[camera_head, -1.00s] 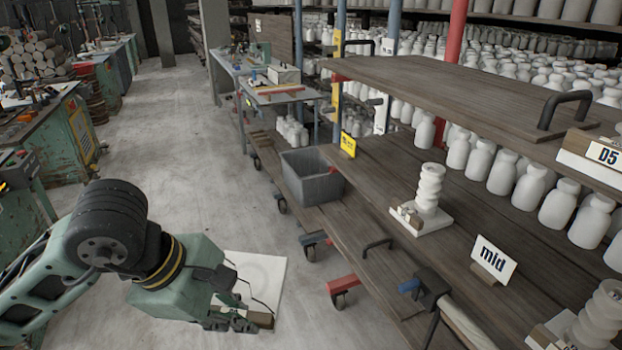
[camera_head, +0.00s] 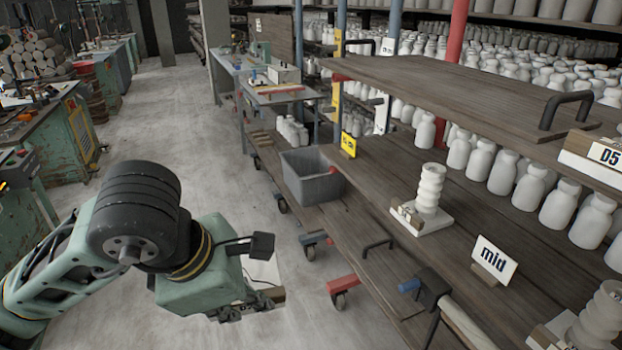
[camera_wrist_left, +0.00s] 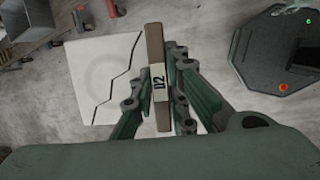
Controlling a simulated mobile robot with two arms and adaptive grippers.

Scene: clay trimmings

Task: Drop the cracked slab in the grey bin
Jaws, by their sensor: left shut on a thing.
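The cracked slab (camera_wrist_left: 88,72) is a flat white plate with a jagged dark crack in the left wrist view. My left gripper (camera_wrist_left: 160,95) is shut on this strip, with a finger on each side. In the head view the left gripper (camera_head: 250,305) is at lower middle, in front of the shelf, and hides most of the slab (camera_head: 265,268). The grey bin (camera_head: 314,182) stands on the lower wooden shelf, farther off and right of the gripper. Its floor is hidden. My right gripper is not in view.
A red-ended caster (camera_head: 341,288) is near the gripper. The concrete floor at left (camera_head: 160,120) is open.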

